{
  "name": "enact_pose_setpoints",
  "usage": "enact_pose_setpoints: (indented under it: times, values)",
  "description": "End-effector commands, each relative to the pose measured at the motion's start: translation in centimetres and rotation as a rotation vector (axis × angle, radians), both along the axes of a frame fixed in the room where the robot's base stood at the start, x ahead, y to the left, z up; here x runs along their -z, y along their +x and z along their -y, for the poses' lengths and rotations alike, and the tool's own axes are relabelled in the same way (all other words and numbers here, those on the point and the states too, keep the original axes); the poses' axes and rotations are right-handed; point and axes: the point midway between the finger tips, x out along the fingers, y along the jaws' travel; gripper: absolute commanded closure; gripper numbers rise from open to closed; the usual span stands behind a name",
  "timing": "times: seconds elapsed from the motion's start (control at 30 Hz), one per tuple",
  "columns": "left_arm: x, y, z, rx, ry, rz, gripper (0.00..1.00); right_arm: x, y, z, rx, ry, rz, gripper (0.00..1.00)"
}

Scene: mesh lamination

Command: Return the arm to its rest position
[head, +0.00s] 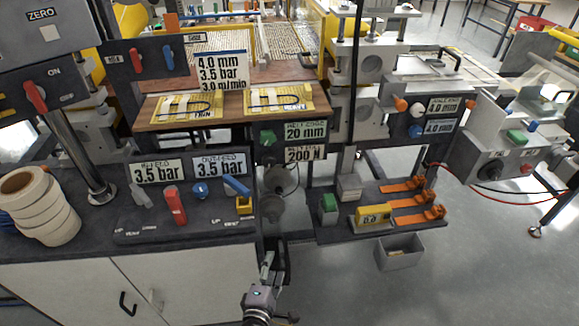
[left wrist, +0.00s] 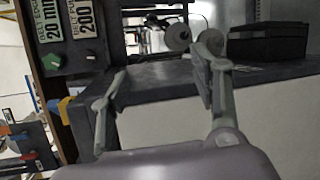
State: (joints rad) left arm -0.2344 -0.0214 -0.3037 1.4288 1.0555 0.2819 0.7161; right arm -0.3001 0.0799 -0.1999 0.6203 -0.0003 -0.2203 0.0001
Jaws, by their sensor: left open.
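My left gripper (head: 267,268) is low in the middle of the head view, in front of the machine's lower front, to the right of the white cabinet. In the left wrist view its two grey fingers (left wrist: 162,75) stand wide apart, with nothing between them. Behind the fingers are a dark ledge and the machine's front. The sign reading 20 mm (left wrist: 48,20) and the sign reading 200 (left wrist: 84,17) show at the upper left there. My right gripper is in neither view.
The control bench (head: 120,215) is left of my gripper, with tape rolls (head: 38,205) on it. A dark shelf (head: 340,228) with orange clamps and a yellow gauge (head: 372,216) lies to the right. A grey bin (head: 399,254) is below it. Floor (head: 480,285) at lower right is clear.

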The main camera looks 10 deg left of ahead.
Motion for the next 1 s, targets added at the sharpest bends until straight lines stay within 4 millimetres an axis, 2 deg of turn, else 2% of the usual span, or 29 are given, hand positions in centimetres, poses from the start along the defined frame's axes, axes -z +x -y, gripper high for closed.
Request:
enact_pose_setpoints:
  times: [0.1, 0.17, 0.27, 0.37, 0.4, 0.47, 0.5, 0.57, 0.7, 0.8, 0.9, 1.0]
  values:
    - [0.2, -0.1, 0.0, 0.004, 0.010, -0.004, 0.43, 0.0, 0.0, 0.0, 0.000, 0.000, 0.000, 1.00]
    - [1.2, -0.5, 0.0, 0.023, 0.045, -0.020, 0.43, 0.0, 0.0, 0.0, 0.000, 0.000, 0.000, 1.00]
    - [4.8, -2.2, 0.0, 0.101, 0.187, -0.082, 0.43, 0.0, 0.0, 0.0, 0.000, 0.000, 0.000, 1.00]
    - [10.4, -5.6, -0.3, 0.243, 0.408, -0.182, 0.43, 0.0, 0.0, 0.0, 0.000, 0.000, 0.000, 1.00]
    - [12.9, -7.4, -0.6, 0.314, 0.505, -0.227, 0.43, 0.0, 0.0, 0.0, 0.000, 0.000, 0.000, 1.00]
    - [16.5, -10.3, -1.1, 0.426, 0.644, -0.295, 0.43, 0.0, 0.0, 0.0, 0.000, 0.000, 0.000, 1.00]
    - [18.8, -12.4, -1.7, 0.503, 0.729, -0.339, 0.43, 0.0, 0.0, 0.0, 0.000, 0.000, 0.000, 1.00]
    - [21.9, -15.7, -2.7, 0.623, 0.847, -0.402, 0.43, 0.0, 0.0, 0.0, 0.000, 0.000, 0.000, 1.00]
    - [27.8, -24.1, -5.6, 0.919, 1.085, -0.538, 0.43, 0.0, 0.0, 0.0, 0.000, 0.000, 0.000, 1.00]
    - [30.8, -30.1, -8.0, 1.130, 1.212, -0.619, 0.43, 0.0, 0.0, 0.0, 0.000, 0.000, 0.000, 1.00]
    - [32.5, -35.0, -10.2, 1.314, 1.300, -0.676, 0.43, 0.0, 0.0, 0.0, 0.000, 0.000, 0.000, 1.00]
    - [33.3, -38.4, -11.7, 1.444, 1.351, -0.709, 0.43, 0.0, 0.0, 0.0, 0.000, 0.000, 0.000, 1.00]
